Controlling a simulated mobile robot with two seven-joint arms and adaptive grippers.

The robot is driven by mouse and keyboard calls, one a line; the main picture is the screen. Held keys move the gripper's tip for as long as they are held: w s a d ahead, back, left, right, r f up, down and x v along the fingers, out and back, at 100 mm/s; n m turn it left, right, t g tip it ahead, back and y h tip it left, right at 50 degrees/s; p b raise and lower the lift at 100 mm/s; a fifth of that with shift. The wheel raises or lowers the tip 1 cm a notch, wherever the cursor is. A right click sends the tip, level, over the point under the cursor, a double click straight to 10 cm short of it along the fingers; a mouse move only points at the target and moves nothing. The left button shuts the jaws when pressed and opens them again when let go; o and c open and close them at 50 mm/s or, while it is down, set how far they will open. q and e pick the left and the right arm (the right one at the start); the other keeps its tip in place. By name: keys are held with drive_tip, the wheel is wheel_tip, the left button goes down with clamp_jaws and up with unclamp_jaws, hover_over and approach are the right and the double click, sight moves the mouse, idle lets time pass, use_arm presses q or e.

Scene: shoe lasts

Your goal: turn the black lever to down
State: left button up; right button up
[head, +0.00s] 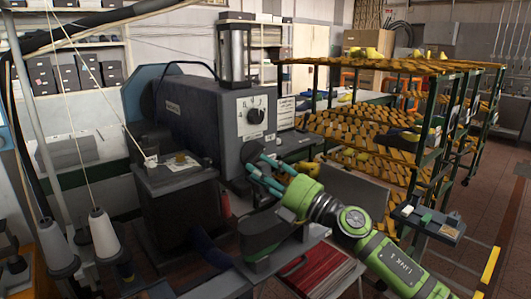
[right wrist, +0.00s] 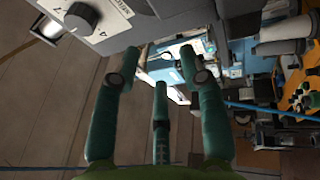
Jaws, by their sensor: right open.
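A black knob (head: 256,115) sits on the pale panel of the grey machine (head: 190,112). A second dark rounded part (head: 250,151) stands lower on the machine front, close to my fingertips. I cannot tell for sure which one is the black lever. My right gripper (head: 262,169) has its teal fingers apart and empty, pointing at the machine front below the panel. In the right wrist view its fingers (right wrist: 154,80) are spread with nothing between them. There a black knob with a white pointer (right wrist: 83,18) shows at upper left, clear of the fingers. My left gripper is not in view.
A rack (head: 425,150) with several shelves of shoe lasts stands at right. A dark box-like stand (head: 178,215) is left of the gripper. Thread cones (head: 103,233) stand at lower left. Red material (head: 318,275) lies below my right arm. Open floor (head: 490,215) shows at far right.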

sight(261, 151)
drive_tip(key=w+d+r+n+g+h, duration=0.4)
drive_tip(key=d+n+g, duration=0.1)
drive_tip(key=d+n, duration=0.1)
drive_tip(key=p+x, duration=0.3)
drive_tip(key=x, duration=0.2)
drive_tip(key=shift+a+f, duration=0.15)
drive_tip(key=shift+f, duration=0.05)
drive_tip(key=shift+w+a+f, duration=0.15)
drive_tip(key=shift+w+a, duration=0.1)
drive_tip(key=shift+a, duration=0.05)
clamp_jaws()
drive_tip(key=shift+f+t, duration=0.1)
drive_tip(key=shift+t, duration=0.2)
